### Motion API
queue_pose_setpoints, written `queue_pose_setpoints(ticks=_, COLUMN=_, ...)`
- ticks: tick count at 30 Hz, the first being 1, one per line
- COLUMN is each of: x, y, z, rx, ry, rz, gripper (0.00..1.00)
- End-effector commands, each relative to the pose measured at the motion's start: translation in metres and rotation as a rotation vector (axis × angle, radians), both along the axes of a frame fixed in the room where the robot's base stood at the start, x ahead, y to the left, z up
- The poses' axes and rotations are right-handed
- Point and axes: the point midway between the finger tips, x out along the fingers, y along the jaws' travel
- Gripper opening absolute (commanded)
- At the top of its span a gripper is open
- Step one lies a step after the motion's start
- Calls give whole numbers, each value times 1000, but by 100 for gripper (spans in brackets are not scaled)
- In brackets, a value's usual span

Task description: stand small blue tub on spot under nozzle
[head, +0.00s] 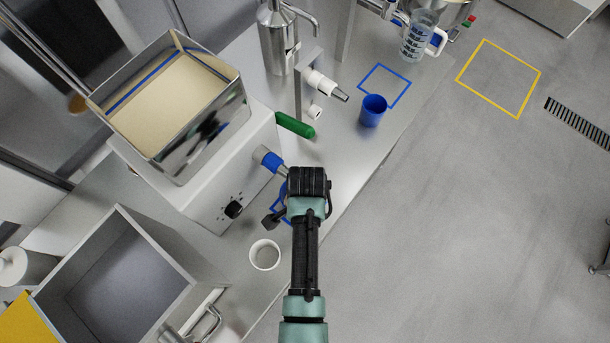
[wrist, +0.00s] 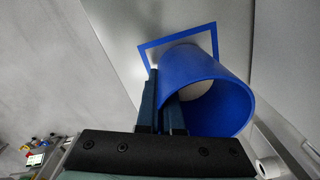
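The small blue tub (wrist: 232,80) is large in the wrist view, with its open mouth towards the camera. My gripper (wrist: 162,88) has its two fingers close together on the tub's left wall, one on each side of it. A blue square outline (wrist: 176,34), the spot, lies on the table behind the tub, which covers part of it. I cannot tell whether the tub touches the table. In the head view my gripper (head: 307,182) hides most of this spot (head: 274,208) and the tub. The nozzle (head: 270,161), with a blue collar, is just up and left of my gripper.
Another blue tub (head: 372,112) stands beside a second blue square (head: 398,98). A white tub (head: 265,255) stands nearer, left of my arm. A green cylinder (head: 295,125) and a second nozzle (head: 328,86) are farther back. The table edge is on the right.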

Motion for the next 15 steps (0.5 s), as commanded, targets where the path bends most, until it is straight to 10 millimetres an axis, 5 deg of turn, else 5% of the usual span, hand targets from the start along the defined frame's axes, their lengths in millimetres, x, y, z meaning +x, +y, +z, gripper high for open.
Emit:
queue_pose_setpoints(ticks=6, x=0, y=0, z=-1, rx=0, ry=0, rz=0, gripper=33)
queue_pose_setpoints(ticks=15, x=0, y=0, z=1, rx=0, ry=0, rz=0, gripper=33)
